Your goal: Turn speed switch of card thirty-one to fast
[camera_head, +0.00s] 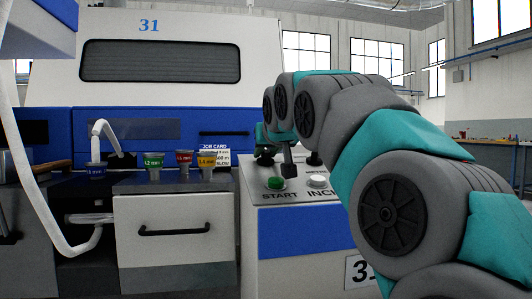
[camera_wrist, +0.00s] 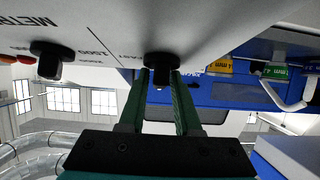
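Card thirty-one (camera_head: 165,62) is a white and blue machine with a blue 31 on its front. Its sloped control panel (camera_head: 262,172) carries a green START button (camera_head: 275,183) and a white button (camera_head: 317,181). In the wrist view, a black knob (camera_wrist: 162,66) with the word FAST beside it sits between the two dark green fingertips of my gripper (camera_wrist: 160,78). The fingers are apart, around the knob, with a slim gap seen on the left side. Which way the knob points is unclear. My arm mostly hides this spot in the head view.
A second black knob (camera_wrist: 47,60) with number marks sits left of the gripper in the wrist view. A bench (camera_head: 490,143) stands far right.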

